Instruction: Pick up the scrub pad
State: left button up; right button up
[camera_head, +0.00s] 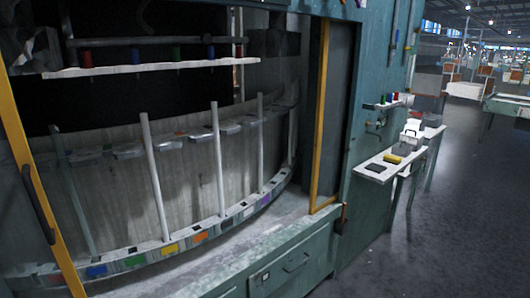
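A small white side table (368,175) stands to the right of the large teal cabinet. A flat dark pad (373,168) lies near its front left edge. A yellow block (392,158), like a sponge, lies just behind and to the right of it. I cannot tell for sure which of these is the scrub pad; both are small and far off. Neither of my grippers is in view, and nothing is touching either item.
A grey box (405,146) sits further back on the side table. A small shelf (383,105) with coloured items is above. The teal cabinet (290,262) with upright rods fills the left. Dark floor (450,230) is clear at the right.

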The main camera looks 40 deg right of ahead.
aim_at(390, 158)
jog(key=z, duration=2.1)
jog(key=i+l+z, duration=0.4)
jog(key=i, duration=0.45)
jog(key=i+z, duration=0.45)
jog(key=i, duration=0.45)
jog(key=i+u, duration=0.2)
jog(key=i, duration=0.25)
jog(key=i+l+u, duration=0.2)
jog(key=i, duration=0.2)
jog(key=i+l+u, duration=0.2)
jog(key=i, duration=0.25)
